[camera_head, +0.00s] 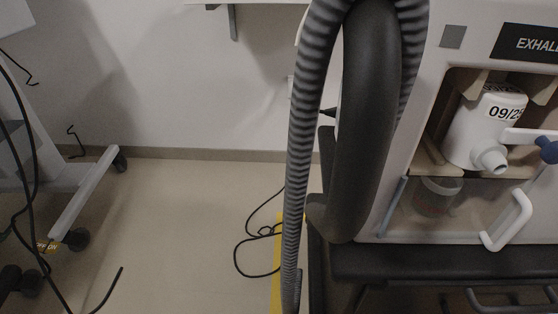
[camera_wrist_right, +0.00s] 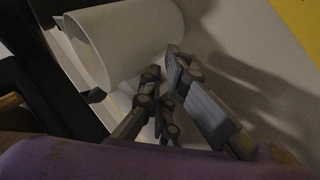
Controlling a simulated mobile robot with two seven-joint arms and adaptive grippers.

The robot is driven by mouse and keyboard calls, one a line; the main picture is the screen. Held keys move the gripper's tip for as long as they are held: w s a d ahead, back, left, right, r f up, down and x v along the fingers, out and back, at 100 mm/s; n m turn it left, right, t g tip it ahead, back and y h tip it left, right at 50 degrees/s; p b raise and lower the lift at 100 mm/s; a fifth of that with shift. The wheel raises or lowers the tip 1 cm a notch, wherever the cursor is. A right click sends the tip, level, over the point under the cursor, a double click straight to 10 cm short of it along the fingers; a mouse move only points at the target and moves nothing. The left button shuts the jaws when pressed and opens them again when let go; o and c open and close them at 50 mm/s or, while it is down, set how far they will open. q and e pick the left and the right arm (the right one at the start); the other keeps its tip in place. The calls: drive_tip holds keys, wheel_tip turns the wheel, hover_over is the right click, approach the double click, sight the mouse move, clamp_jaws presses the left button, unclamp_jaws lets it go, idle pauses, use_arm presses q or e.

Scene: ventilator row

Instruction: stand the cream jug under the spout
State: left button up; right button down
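In the head view a white fitting (camera_head: 476,129) with a "09/2" label sits in the machine's recess, and its short spout (camera_head: 490,160) points down to the right. A clear cup (camera_head: 437,197) stands below and left of the spout, behind a clear panel. No cream jug can be made out with certainty. In the right wrist view a pale hollow cylinder (camera_wrist_right: 128,45) lies beside my right gripper (camera_wrist_right: 170,85); I cannot tell whether it is the jug. The finger linkages overlap, so the opening is unclear, and nothing is plainly held. My left gripper is not in view.
A ribbed grey hose (camera_head: 301,130) and a thick dark tube hang left of the machine. A white handle (camera_head: 507,220) projects from the clear panel. Black cable (camera_head: 258,255) lies on the floor; a wheeled stand (camera_head: 85,195) is at left. Floor between is mostly clear.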

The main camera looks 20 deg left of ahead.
drive_tip(key=shift+a+f, duration=0.1)
drive_tip(key=shift+f, duration=0.05)
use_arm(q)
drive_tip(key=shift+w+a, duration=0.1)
use_arm(e)
drive_tip(key=c, duration=2)
unclamp_jaws()
